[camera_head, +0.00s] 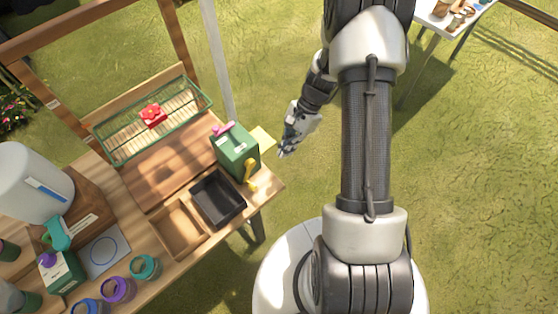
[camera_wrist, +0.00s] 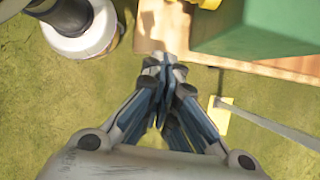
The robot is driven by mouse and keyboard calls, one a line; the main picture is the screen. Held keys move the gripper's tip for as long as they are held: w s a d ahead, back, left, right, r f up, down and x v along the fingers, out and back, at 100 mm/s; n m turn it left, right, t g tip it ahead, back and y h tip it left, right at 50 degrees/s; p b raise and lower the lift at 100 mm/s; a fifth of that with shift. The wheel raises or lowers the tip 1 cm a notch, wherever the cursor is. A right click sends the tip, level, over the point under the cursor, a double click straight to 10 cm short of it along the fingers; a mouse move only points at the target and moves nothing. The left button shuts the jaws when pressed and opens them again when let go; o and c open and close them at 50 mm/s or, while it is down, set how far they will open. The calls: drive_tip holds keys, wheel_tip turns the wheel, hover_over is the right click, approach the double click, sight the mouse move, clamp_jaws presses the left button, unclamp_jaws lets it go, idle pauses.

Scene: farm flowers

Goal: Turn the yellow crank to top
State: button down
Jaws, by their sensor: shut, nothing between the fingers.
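The yellow crank (camera_head: 250,173) is on the right-hand side of a green box (camera_head: 236,151) near the table's right corner. In the head view the crank's arm hangs downward from the box. In the wrist view a bit of yellow (camera_wrist: 213,3) shows at the top edge, beside the green box (camera_wrist: 260,25). My gripper (camera_head: 283,153) is to the right of the box, apart from the crank and off the table's edge. It is shut and empty, and its fingertips (camera_wrist: 163,62) meet in the wrist view.
The wooden table (camera_head: 150,190) fills the left. A black tray (camera_head: 217,198) sits in front of the green box, and a pink piece (camera_head: 223,128) is on top. A yellow plate (camera_head: 263,138) sticks out on the right. A grey post (camera_head: 218,60) stands behind. Grass lies right.

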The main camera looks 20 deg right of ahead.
drive_tip(key=b+x, duration=0.2)
drive_tip(key=x, duration=0.7)
drive_tip(key=shift+s+a+f+b, duration=0.15)
drive_tip(key=shift+a+f+b, duration=0.05)
drive_tip(key=shift+a+b, duration=0.15)
drive_tip(key=a, duration=0.3)
drive_tip(key=shift+s+r+b, duration=0.15)
drive_tip(key=shift+s+b, duration=0.15)
drive_tip(key=shift+s, duration=0.05)
drive_tip(key=shift+s+a+r, duration=0.15)
drive_tip(key=shift+a, duration=0.3)
drive_tip(key=shift+s+a+g+y+b, duration=0.1)
drive_tip(key=shift+a+g+y+b, duration=0.25)
drive_tip(key=shift+y+b, duration=0.25)
